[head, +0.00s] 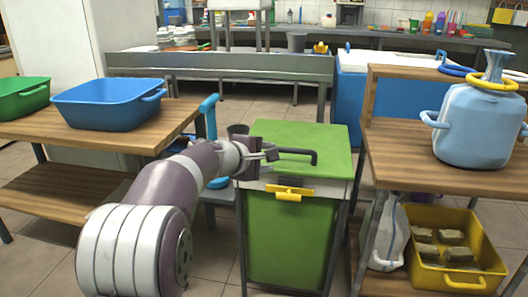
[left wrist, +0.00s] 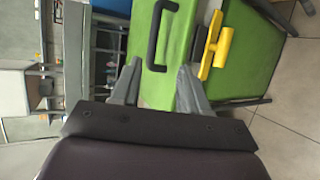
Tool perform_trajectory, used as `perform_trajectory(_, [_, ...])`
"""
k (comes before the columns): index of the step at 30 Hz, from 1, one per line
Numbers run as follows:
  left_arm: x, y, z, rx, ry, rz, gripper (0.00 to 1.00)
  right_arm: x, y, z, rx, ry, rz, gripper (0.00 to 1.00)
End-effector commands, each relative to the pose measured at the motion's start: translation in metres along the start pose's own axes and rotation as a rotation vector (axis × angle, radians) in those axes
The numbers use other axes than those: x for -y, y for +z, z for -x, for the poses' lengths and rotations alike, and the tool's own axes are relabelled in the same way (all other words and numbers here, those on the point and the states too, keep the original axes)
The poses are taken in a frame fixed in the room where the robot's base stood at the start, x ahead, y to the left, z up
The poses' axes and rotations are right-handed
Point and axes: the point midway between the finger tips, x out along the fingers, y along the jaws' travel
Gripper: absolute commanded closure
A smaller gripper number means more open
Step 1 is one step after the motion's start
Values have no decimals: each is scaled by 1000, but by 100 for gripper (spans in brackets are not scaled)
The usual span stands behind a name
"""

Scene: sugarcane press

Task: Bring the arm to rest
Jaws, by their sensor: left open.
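My left arm reaches in from the lower left in the head view. My right gripper is not in view.
A wooden table (head: 110,133) at left holds a blue basin (head: 108,105) and a green basin (head: 22,98). A wooden stand (head: 400,150) at right bears a blue jug (head: 474,125); a yellow crate (head: 455,255) sits low on it. A metal bench (head: 220,65) stands behind.

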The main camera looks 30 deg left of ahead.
Motion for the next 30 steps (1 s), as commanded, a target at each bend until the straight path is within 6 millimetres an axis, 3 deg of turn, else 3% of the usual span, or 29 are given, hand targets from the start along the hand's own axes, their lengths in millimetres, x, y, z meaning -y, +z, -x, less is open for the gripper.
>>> perform_trajectory(4, [0,0,9,-1,1,-1,56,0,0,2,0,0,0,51])
perform_trajectory(18, [1,-1,9,-8,-7,-35,56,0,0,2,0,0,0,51])
perform_trajectory(20, [20,-4,8,-20,-64,-92,56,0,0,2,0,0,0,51])
perform_trajectory(23, [80,-6,17,-26,-265,-280,56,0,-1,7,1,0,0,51])
perform_trajectory(27, [163,31,63,130,-629,-701,56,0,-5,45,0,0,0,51])
perform_trajectory(30, [200,58,105,294,-803,-979,56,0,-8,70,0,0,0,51])
